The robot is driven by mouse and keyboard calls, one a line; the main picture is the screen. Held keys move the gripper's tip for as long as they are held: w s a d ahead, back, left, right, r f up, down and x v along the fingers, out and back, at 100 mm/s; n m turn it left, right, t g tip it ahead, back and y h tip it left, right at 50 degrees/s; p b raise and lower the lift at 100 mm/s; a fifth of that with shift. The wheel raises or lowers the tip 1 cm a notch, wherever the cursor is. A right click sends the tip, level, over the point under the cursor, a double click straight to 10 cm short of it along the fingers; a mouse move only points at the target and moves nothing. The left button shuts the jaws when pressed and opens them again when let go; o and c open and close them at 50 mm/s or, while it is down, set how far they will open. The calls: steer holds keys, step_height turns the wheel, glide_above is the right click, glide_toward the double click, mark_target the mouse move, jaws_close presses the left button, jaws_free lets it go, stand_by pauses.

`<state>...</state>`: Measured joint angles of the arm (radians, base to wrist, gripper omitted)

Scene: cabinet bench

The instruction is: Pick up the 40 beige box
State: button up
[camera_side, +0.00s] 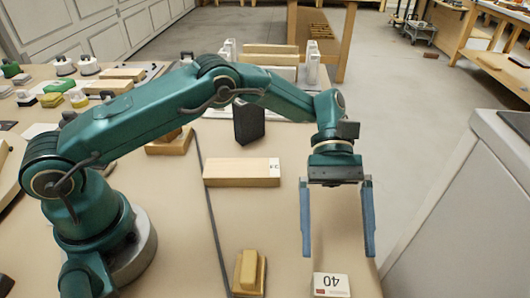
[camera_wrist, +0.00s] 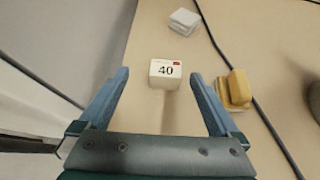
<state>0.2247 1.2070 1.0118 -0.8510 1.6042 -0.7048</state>
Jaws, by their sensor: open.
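The 40 beige box shows its white label face, marked "40", near the bottom edge in the side view (camera_side: 331,286). In the wrist view the box (camera_wrist: 165,73) lies between the lines of the two fingers, close to the fingertips' level in the picture. Its beige body blends with the beige bench, so its full extent is hard to tell. My gripper (camera_side: 338,250) points down with its blue fingers wide apart and nothing between them. It also shows in the wrist view (camera_wrist: 160,76). No touch with the box is visible.
A longer beige box with a label (camera_side: 240,172) lies to the left. A yellow block on a wooden piece (camera_side: 249,274) sits left of the 40 box. A dark block (camera_side: 249,122) stands behind. A grey cabinet (camera_side: 470,220) is at the right, past the bench edge.

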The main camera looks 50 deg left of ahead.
mark_target(331, 279)
steer(key=shift+s+d+f+g, duration=0.15)
steer(key=shift+s+f, duration=0.15)
steer(key=shift+f, duration=0.25)
steer(key=shift+s+a+f+g, duration=0.15)
steer(key=shift+s+f, duration=0.15)
steer(key=shift+f, duration=0.2)
steer(key=shift+x, duration=2.6)
steer(key=c, duration=1.5)
